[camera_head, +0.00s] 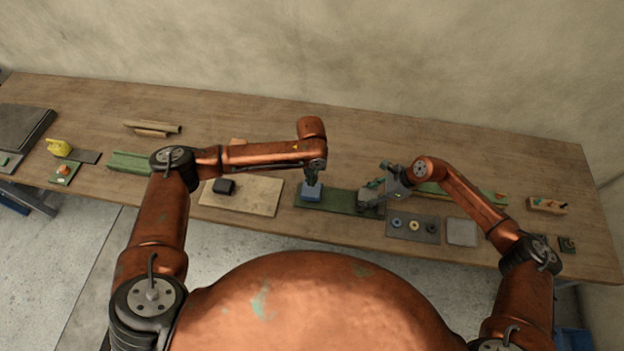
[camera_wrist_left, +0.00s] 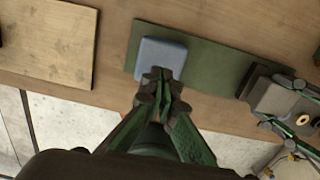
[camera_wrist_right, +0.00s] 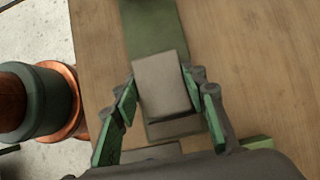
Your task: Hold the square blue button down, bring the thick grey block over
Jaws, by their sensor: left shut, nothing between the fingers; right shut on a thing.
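The square blue button (camera_head: 311,193) sits at the left end of a dark green mat (camera_head: 340,202). My left gripper (camera_head: 313,180) is shut and empty, pointing down with its fingertips on or just above the button. In the left wrist view the fingertips (camera_wrist_left: 160,75) cover the lower edge of the blue button (camera_wrist_left: 162,55). The thick grey block (camera_wrist_right: 165,85) is between the fingers of my right gripper (camera_wrist_right: 168,92), which is shut on it. In the head view my right gripper (camera_head: 378,190) is at the mat's right end and partly hides the block.
A grey tray (camera_head: 412,237) with several rings lies right of the mat, beside a pale square plate (camera_head: 461,232). A light board (camera_head: 262,194) with a black object (camera_head: 223,186) lies left. Bare table extends behind the mat.

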